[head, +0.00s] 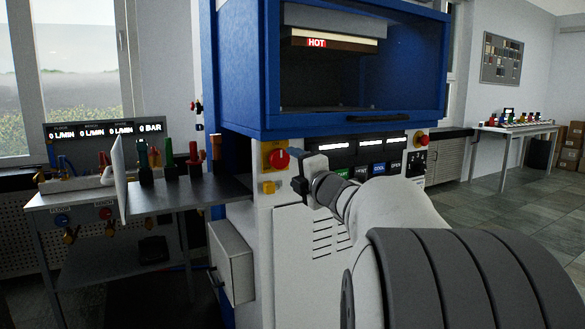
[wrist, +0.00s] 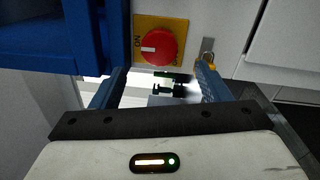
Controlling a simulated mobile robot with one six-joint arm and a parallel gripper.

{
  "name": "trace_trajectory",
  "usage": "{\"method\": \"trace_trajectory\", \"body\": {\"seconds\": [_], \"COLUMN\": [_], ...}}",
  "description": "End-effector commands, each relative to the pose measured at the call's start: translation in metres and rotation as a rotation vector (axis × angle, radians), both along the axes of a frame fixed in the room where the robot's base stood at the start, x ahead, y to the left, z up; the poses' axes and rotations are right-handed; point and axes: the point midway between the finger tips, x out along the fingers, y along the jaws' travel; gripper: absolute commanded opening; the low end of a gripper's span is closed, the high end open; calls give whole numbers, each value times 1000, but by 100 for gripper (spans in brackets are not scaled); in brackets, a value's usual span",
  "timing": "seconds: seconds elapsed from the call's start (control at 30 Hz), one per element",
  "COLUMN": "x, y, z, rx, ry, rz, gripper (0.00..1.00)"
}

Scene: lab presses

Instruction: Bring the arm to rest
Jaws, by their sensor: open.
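My arm reaches forward across the head view to the front of a blue and white press. My gripper (head: 300,182) is in front of the press panel, just below and right of a red rotary switch (head: 279,159) on a yellow plate. In the wrist view my gripper (wrist: 160,88) is open, with a finger at each side and nothing held between them. The red switch (wrist: 158,47) shows just beyond the fingertips, with a padlock (wrist: 207,60) to its right. I cannot tell whether a finger touches the panel.
The blue press chamber (head: 355,65) is open above, with a HOT sign (head: 317,43). A grey shelf (head: 185,194) with several coloured-handled tools lies left. Free floor (head: 480,215) lies at the right.

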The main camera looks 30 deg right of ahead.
Motion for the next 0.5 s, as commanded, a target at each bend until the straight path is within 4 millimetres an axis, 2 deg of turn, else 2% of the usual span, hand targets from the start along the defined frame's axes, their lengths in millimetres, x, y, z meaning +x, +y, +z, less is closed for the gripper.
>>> {"method": "trace_trajectory", "body": {"seconds": [0.37,0.5], "x": [0,-2], "y": [0,4], "z": [1,16], "rx": [3,83], "ry": [2,26], "rz": [-2,-46], "gripper": [70,70]}}
